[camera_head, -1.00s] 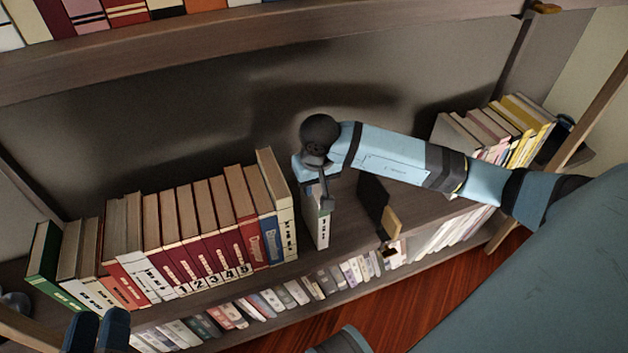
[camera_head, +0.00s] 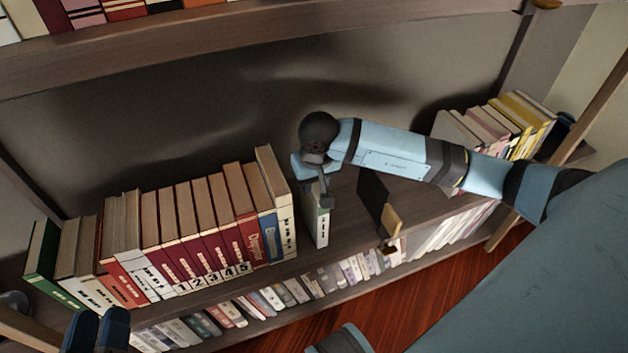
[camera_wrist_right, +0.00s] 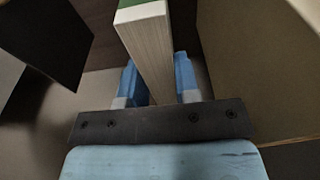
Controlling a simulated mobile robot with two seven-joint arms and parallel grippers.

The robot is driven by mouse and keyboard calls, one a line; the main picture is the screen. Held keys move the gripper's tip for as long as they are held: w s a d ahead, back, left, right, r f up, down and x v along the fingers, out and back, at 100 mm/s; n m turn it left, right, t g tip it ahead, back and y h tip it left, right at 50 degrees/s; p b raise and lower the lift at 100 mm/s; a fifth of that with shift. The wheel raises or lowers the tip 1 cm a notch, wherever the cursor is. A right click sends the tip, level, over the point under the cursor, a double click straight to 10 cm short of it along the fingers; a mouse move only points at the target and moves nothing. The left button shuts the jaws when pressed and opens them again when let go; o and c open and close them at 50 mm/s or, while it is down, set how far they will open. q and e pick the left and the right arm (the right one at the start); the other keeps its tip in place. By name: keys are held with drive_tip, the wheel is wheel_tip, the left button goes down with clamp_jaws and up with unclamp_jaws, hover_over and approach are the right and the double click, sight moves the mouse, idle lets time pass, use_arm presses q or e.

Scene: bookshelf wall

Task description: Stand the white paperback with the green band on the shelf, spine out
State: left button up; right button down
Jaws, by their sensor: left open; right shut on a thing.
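The white paperback with the green band (camera_head: 321,229) stands about upright on the middle shelf, its lettered spine facing out. It is in the gap right of the row of books. My right gripper (camera_head: 324,196) is shut on it from behind and above. In the right wrist view the book (camera_wrist_right: 150,48) shows its pale page edge and a bit of green, between the two blue fingertips (camera_wrist_right: 159,83). Whether its base rests fully on the shelf is hidden there. My left gripper (camera_head: 98,332) is open and empty at the lower left, away from the shelf books.
A tall cream-spined book (camera_head: 277,195) ends the row on the left, with a narrow gap to the paperback. A dark bookend (camera_head: 371,201) with a tan block stands to the right. More books (camera_head: 520,125) stand at the far right. A lower shelf holds several books.

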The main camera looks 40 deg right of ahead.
use_arm(q)
drive_tip(key=shift+f, duration=0.1)
use_arm(e)
drive_tip(key=shift+f, duration=0.1)
drive_tip(key=c, duration=0.8)
unclamp_jaws()
drive_tip(key=shift+r, duration=0.3)
drive_tip(key=r+p, duration=0.1)
drive_tip(key=r, duration=0.2)
drive_tip(key=s+r+p, duration=0.1)
drive_tip(key=r, duration=0.2)
drive_tip(key=r+p, duration=0.1)
drive_tip(key=r, duration=0.2)
drive_tip(key=shift+s+a+r, duration=0.1)
drive_tip(key=shift+s+a, duration=0.05)
use_arm(q)
drive_tip(key=r, duration=0.1)
drive_tip(key=r+p, duration=0.1)
drive_tip(key=r, duration=0.1)
drive_tip(key=shift+a+t+y, duration=0.3)
drive_tip(key=shift+a+t, duration=0.1)
use_arm(e)
drive_tip(key=r, duration=0.4)
drive_tip(key=shift+s+a, duration=0.1)
drive_tip(key=shift+s, duration=0.25)
